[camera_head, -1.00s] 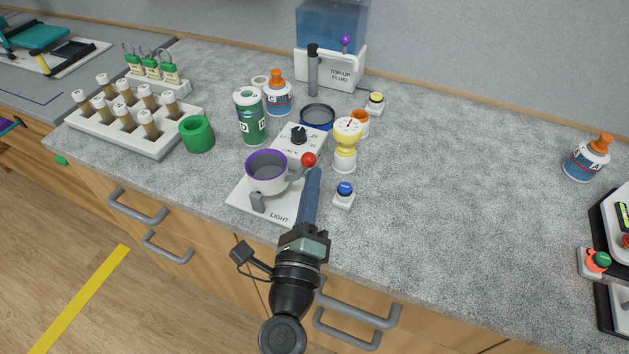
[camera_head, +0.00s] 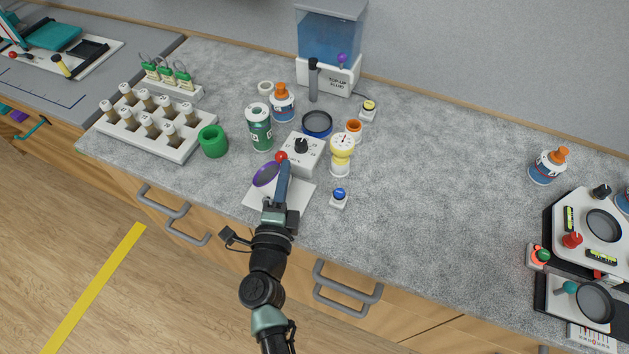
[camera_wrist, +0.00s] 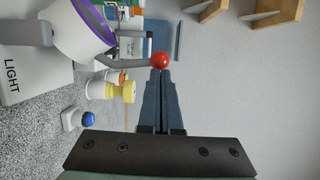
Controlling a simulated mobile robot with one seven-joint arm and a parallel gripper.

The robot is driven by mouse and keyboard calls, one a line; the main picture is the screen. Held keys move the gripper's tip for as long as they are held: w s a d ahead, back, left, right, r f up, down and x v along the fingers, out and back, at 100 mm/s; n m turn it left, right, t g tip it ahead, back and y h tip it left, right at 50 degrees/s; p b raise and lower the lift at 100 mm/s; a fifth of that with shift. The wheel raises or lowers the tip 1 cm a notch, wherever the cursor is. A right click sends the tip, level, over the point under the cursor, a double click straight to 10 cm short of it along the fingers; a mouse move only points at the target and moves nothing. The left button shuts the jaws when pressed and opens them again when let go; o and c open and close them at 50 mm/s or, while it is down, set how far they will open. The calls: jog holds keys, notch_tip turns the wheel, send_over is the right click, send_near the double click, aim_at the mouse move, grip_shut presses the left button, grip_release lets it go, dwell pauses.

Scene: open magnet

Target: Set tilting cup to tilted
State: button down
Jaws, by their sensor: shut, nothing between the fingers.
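The tilting cup is grey-white with a purple rim (camera_head: 265,175) and stands on a white base plate (camera_head: 302,200) marked LIGHT. Its rim leans toward the left, and my arm hides part of its body. The cup also shows in the wrist view (camera_wrist: 72,28). A bent grey lever ending in a red ball (camera_head: 281,156) runs from the cup. My gripper (camera_head: 284,166) is shut and empty, with its fingertips at the red ball. In the wrist view the ball (camera_wrist: 160,60) sits right at the tips; I cannot tell whether they touch.
The counter's middle right is clear.

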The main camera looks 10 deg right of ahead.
jog(key=shift+w+a+r+n+p, duration=0.35)
jog(key=shift+a+r+n+p, duration=0.15)
jog(key=shift+a+n+p, duration=0.15)
jog(key=shift+w+a+f+p, duration=0.1)
jog(key=shift+w+a+p, duration=0.3)
jog(key=shift+a+p, duration=0.25)
